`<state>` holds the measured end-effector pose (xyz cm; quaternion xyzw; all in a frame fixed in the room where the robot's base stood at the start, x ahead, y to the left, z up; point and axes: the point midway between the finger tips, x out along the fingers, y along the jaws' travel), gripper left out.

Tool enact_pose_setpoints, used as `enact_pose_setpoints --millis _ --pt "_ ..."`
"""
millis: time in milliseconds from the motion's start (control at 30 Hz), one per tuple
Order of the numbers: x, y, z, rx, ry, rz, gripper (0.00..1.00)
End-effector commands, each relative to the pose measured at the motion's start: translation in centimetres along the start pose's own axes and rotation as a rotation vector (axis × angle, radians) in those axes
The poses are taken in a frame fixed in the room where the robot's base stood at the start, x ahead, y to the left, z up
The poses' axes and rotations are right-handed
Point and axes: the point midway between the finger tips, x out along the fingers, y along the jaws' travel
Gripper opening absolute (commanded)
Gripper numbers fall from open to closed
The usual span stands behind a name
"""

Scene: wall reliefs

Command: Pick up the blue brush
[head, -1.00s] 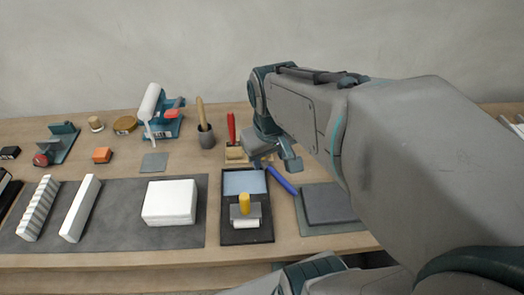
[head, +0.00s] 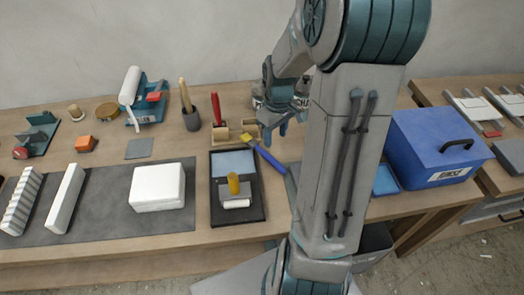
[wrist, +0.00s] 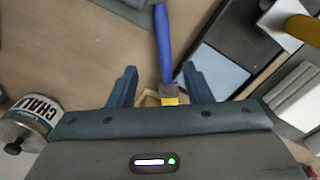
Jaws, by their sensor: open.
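The blue brush has a long blue handle (head: 270,160) and a yellow band near its head, and lies on the workbench right of the black tray. The wrist view shows its blue handle (wrist: 163,40) pointing away, with the yellow and grey head end between my fingers in the picture. My gripper (head: 275,131) is open and empty just behind the brush in the head view, fingers pointing down. In the wrist view its two teal fingers (wrist: 158,82) stand either side of the brush. The gap in height cannot be told. The bristles are mostly hidden by my gripper body.
A black tray (head: 257,212) with a yellow-handled roller stands left of the brush. A chalk can (wrist: 32,118) is close beside my gripper. A small wooden box (head: 221,134) with a red-handled tool stands behind the tray. A blue case (head: 425,150) sits to the right.

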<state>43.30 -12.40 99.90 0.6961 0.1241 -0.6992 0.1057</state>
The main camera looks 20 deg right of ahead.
Motion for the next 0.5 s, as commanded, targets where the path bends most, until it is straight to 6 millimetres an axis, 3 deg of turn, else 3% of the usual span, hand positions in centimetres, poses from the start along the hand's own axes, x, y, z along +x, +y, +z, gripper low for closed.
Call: enact_pose_setpoints --millis 200,500 --pt "3.9 -0.1 0.0 0.001 -0.002 -0.002 0.45" --pt "5.8 -0.3 0.0 0.0 -0.002 -0.001 0.45"
